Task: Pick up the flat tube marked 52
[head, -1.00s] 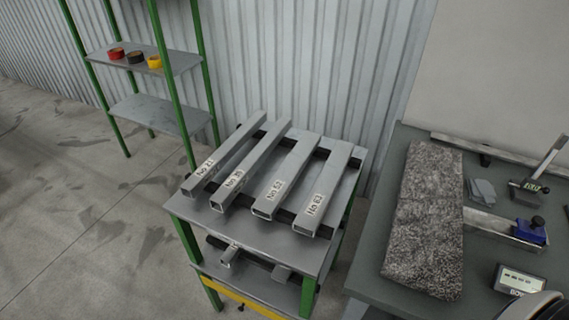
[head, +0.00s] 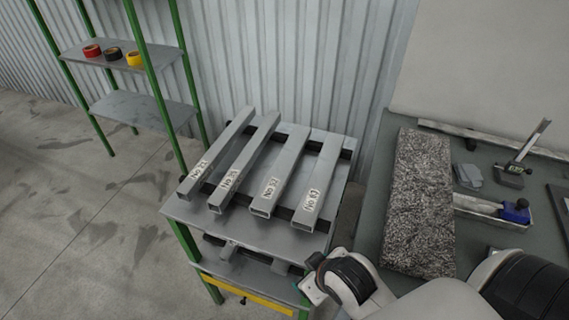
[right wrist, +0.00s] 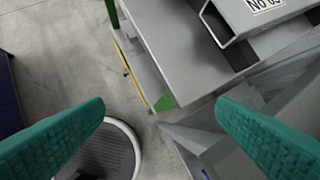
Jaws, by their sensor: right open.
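The flat tube marked 52 (head: 281,172) looks to be the third from the left of the grey tubes on the small green-legged table (head: 185,211). Its label is small and hard to read. It lies on dark cross strips, its open end toward me. My right arm enters the head view at lower right, right of and below the tubes. In the right wrist view my right gripper (right wrist: 160,104) is open and empty, its teal fingers wide apart. Beyond them are the table edge and the end of the rightmost tube (right wrist: 240,22). My left gripper is not in view.
Two narrower tubes lie left of it, and a wider labelled tube (head: 321,180) lies close on its right. A lower shelf holds short pieces. A bench (head: 369,237) with a speckled slab (head: 420,200) and gauges stands at right. A shelf with tape rolls (head: 113,54) stands at back left.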

